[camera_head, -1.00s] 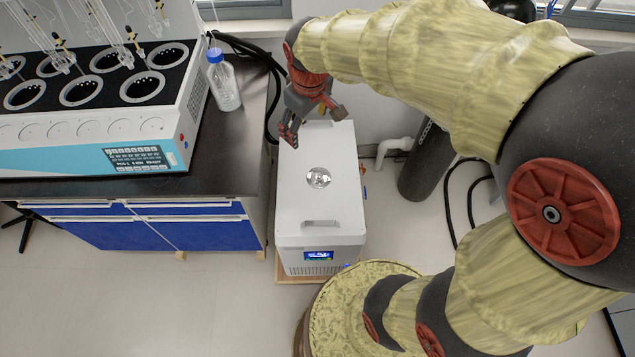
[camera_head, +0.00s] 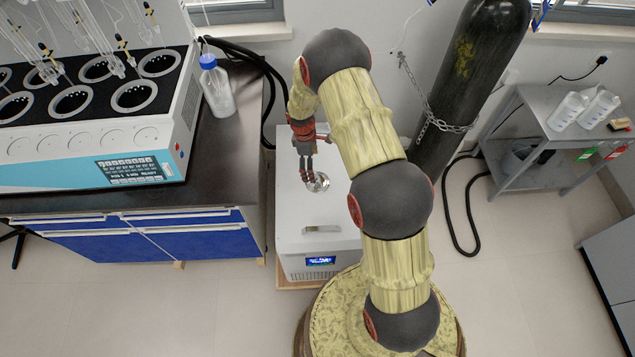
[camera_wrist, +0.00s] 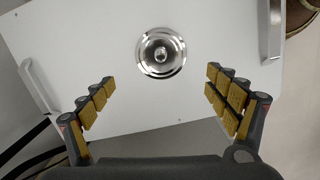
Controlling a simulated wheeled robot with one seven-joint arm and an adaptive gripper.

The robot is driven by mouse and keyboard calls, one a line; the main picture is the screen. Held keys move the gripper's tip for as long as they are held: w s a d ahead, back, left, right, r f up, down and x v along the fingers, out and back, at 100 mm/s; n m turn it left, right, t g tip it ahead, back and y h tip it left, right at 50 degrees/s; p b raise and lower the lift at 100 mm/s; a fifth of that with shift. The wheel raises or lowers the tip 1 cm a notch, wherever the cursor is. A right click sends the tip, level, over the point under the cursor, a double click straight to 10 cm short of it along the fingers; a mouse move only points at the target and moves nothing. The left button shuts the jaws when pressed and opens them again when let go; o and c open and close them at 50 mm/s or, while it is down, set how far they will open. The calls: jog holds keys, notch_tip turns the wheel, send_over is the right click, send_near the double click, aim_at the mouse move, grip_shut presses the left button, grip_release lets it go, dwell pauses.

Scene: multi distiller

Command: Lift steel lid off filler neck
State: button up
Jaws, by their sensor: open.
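The steel lid (camera_head: 320,183) is a shiny round disc with a small knob, lying on the top of the white box unit (camera_head: 322,237). In the wrist view the lid (camera_wrist: 161,53) lies ahead of the fingers, centred between their lines. The filler neck is hidden under the lid. My gripper (camera_head: 308,186) is above the box, close to the lid's left side in the head view, and partly overlaps it in the picture. In the wrist view my gripper (camera_wrist: 160,92) has its padded fingers wide apart with nothing between them.
Two handles stand on the box top, the front one (camera_head: 322,229) and another at the far end. A dark bench (camera_head: 215,165) with a distiller (camera_head: 90,130) and a blue-capped bottle (camera_head: 216,88) is at left. A chained gas cylinder (camera_head: 465,85) and a grey cart (camera_head: 545,150) stand right.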

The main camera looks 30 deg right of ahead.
aim_at(317, 180)
jog(key=f, duration=0.4)
jog(key=shift+s+d+b, duration=0.2)
jog(key=shift+d+b, duration=0.05)
jog(key=shift+b, duration=0.1)
jog(key=shift+s+d+f+b, duration=0.15)
jog(key=shift+f+b, duration=0.2)
jog(key=shift+f, duration=0.5)
jog(key=shift+s+d+f+b, duration=0.15)
jog(key=shift+f+b, duration=0.2)
jog(key=shift+f, duration=0.55)
jog(key=shift+s+d+f+b, duration=0.15)
jog(key=shift+f+b, duration=0.2)
jog(key=shift+f, duration=0.5)
jog(key=shift+w+r, duration=0.1)
jog(key=shift+c, duration=0.8)
jog(key=c, duration=0.7)
jog(key=c, duration=0.6)
